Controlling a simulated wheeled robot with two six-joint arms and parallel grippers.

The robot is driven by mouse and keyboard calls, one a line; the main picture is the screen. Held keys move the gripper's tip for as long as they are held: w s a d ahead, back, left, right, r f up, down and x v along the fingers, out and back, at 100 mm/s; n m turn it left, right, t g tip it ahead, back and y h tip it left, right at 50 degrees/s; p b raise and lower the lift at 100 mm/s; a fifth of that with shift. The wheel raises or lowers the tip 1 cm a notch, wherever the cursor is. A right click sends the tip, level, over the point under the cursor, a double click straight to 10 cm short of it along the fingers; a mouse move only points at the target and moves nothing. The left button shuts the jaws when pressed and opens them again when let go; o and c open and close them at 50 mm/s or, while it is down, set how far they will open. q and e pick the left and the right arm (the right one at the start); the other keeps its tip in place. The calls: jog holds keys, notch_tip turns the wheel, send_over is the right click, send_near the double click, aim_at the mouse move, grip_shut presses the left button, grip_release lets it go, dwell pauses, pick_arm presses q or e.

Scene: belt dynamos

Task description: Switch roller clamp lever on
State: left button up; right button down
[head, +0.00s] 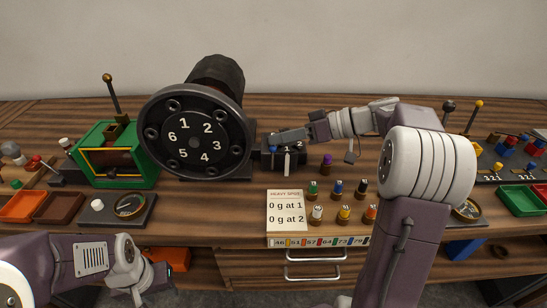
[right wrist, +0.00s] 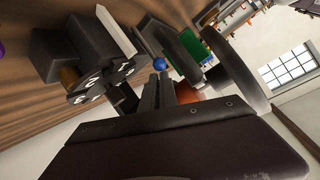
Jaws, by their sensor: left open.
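My right gripper (head: 284,136) is over a small black block (head: 284,160) just right of the big dark wheel (head: 196,133). In the right wrist view its dark fingers (right wrist: 158,92) point at a small blue ball (right wrist: 159,63) beside the black block (right wrist: 78,47). Contact is unclear, and so is whether the fingers hold anything. No lever is labelled as the roller clamp lever; the gripper hides part of the block. My left gripper (head: 150,282) is open and low at the front left, away from the block.
Two levers (head: 477,112) (head: 447,113) stand at the right. Trays and gauges line the bench; its back strip is clear.

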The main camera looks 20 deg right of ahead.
jog(key=d+y+b, duration=0.1)
jog(key=f+t+b, duration=0.1)
jog(key=shift+s+d+f+y+b, duration=0.25)
jog(key=shift+s+d+y+b, duration=0.05)
jog(key=shift+s+d+y, duration=0.1)
pick_arm(q)
notch_tip(320, 180, down, 4)
jog(key=shift+r, duration=0.15)
pick_arm(e)
jog(key=shift+d+r, duration=0.1)
jog(key=shift+r, duration=0.1)
